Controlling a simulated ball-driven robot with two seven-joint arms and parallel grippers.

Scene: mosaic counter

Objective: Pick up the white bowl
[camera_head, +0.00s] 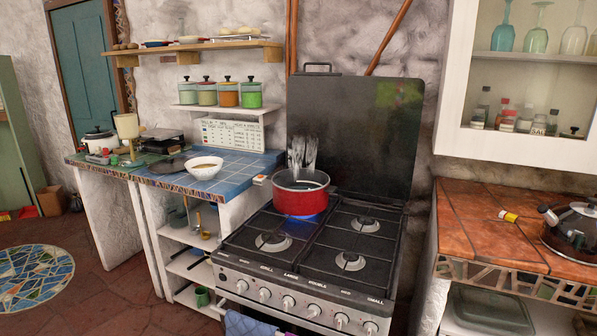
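The white bowl (204,168) stands upright near the front right corner of the blue-tiled counter (222,183). Something brownish shows inside it. Neither of my grippers is in this view, and nothing touches the bowl.
A red pot (300,192) sits on the stove (310,252) over a blue flame, just right of the bowl, with steam above it. A dark flat lid-like item (166,165) lies left of the bowl. Green and orange canisters (227,92) stand on a shelf above. Tiled floor (105,295) is open at the left.

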